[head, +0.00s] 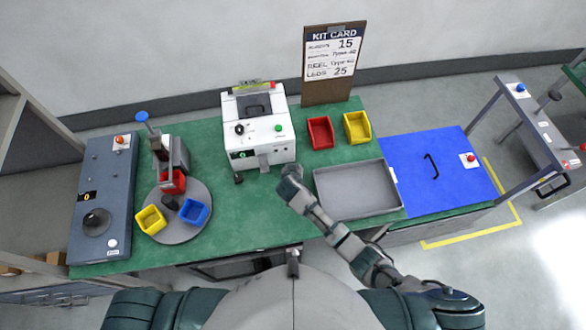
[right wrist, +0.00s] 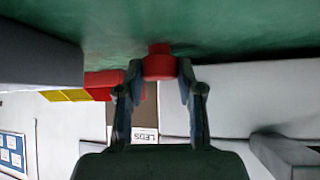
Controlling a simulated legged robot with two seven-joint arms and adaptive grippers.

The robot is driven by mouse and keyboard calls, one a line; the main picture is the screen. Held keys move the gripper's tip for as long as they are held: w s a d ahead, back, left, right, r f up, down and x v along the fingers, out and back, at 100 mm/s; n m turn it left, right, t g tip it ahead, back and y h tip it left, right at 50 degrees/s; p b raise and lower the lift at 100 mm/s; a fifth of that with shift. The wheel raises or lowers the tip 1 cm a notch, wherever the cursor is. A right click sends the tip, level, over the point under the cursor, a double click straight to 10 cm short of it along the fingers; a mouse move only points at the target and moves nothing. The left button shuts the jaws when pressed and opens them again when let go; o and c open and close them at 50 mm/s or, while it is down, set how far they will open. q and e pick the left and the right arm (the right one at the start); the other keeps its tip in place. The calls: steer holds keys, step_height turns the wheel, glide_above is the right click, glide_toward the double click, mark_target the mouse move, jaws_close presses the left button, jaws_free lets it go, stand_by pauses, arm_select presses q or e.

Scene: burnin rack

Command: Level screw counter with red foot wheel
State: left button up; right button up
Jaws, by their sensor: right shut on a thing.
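The white screw counter (head: 278,152) stands on the green bench top, with a black knob, a green button and a small green display on its front. A yellow-green strip (head: 252,85) lies along its top rear. The red foot wheel (right wrist: 160,64) shows in the right wrist view, close against the green surface. My right gripper (right wrist: 160,78) is shut on it, one finger on each side. In the head view my right gripper (head: 289,174) is at the counter's front right corner and hides the wheel. A dark foot (head: 238,180) shows at the front left corner. My left gripper is out of view.
A grey metal tray (head: 318,192) lies just right of my right arm. Red (head: 320,132) and yellow (head: 357,127) bins stand behind it, by the kit card (head: 333,60). A round turntable (head: 182,232) with bins stands at left. A blue panel (head: 410,160) is at right.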

steer(key=o, duration=1.2)
steer(key=shift+c, duration=0.2)
steer(key=v, duration=1.1)
steer(key=shift+s+r, duration=0.25)
steer(key=shift+a, duration=0.1)
